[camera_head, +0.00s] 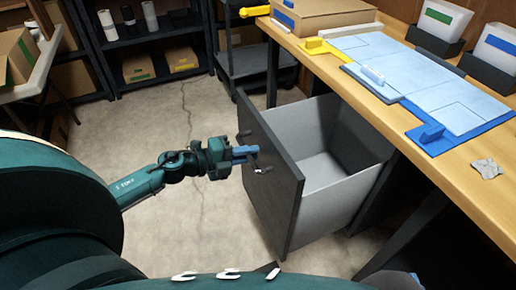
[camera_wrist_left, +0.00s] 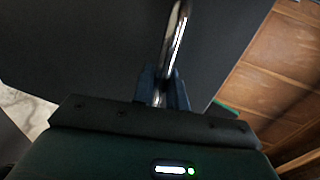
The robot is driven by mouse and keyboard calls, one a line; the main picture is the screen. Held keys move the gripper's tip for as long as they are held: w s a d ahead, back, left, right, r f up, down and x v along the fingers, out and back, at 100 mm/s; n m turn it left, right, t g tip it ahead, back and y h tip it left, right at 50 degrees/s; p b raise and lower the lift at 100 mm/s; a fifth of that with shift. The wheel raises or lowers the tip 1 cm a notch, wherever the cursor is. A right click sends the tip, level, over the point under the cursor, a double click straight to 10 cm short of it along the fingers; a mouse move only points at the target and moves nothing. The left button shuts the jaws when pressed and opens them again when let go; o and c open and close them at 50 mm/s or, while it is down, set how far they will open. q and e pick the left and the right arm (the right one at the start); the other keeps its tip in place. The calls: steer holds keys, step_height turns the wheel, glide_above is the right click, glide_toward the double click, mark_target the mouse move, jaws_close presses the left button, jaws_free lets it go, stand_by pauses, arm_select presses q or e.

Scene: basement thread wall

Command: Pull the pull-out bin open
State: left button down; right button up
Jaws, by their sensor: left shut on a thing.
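The pull-out bin (camera_head: 330,195) has a dark front panel and a light grey inside, and it looks empty. It stands pulled out from under the wooden workbench, with its inside in view from above. My left gripper (camera_head: 245,152) is at the outer face of the front panel (camera_head: 268,185). In the left wrist view, its fingers (camera_wrist_left: 162,92) are shut on the shiny metal bar handle (camera_wrist_left: 174,42) of the dark panel (camera_wrist_left: 95,45). In the head view the handle is mostly hidden by the gripper. My right gripper is not in view.
The workbench (camera_head: 455,165) carries a light blue mat (camera_head: 410,75), a cardboard box (camera_head: 315,12) and a grey scrap (camera_head: 487,169). Two white bins (camera_head: 440,20) stand at its back. A dark trolley (camera_head: 255,60) is at the back. The concrete floor left of the bin is clear.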

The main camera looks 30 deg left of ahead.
arm_select(q)
steer(key=shift+v, duration=0.75)
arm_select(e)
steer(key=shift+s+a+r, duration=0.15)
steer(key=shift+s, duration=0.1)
arm_select(q)
steer(key=shift+f, duration=0.15)
steer(key=c, duration=1.5)
jaws_free()
steer(key=shift+a, duration=0.1)
